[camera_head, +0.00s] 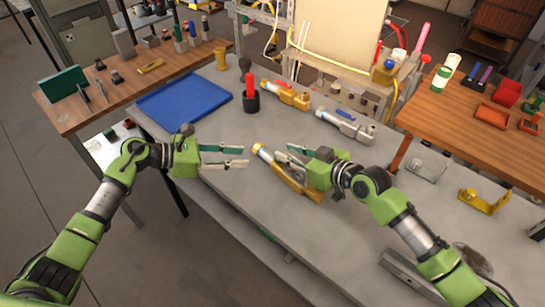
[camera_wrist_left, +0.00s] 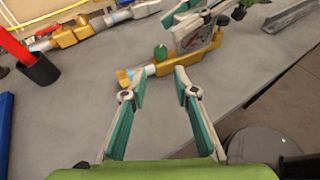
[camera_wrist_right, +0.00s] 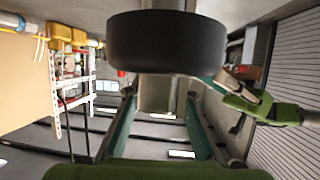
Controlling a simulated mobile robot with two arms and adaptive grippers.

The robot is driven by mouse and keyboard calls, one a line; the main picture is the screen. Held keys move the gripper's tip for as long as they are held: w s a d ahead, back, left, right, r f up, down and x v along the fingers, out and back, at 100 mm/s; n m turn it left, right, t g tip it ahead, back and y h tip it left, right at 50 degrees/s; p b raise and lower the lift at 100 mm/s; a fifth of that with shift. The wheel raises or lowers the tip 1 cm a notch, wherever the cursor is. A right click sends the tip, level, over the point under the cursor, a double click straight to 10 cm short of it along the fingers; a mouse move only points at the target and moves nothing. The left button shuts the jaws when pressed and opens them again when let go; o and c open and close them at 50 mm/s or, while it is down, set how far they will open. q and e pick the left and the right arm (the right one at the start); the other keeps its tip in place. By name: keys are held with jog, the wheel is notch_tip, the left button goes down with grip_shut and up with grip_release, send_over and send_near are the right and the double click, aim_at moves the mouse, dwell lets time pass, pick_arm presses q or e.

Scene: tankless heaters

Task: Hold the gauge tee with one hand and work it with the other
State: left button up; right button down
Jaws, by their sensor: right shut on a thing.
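The gauge tee (camera_head: 268,158) is a brass-coloured body with a pale blue band, low over the grey worktop. My right gripper (camera_head: 284,154) is shut on the gauge tee. In the right wrist view, a round black part (camera_wrist_right: 152,45), apparently the gauge's housing, sits just beyond the fingertips. My left gripper (camera_head: 245,156) is open and empty, just left of the tee's brass end and apart from it.
Another brass fitting (camera_head: 285,95) and a silver fitting (camera_head: 345,126) lie behind on the worktop. A red-handled tool stands in a black cup (camera_head: 251,103) near a blue tray (camera_head: 185,103). The front worktop is mostly clear.

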aim_at(273, 163)
pick_arm(q)
jog(key=x, duration=1.1)
jog(key=shift+w+d+f, duration=0.1)
jog(key=shift+d+f, duration=0.2)
jog(key=shift+c, duration=0.3)
grip_shut()
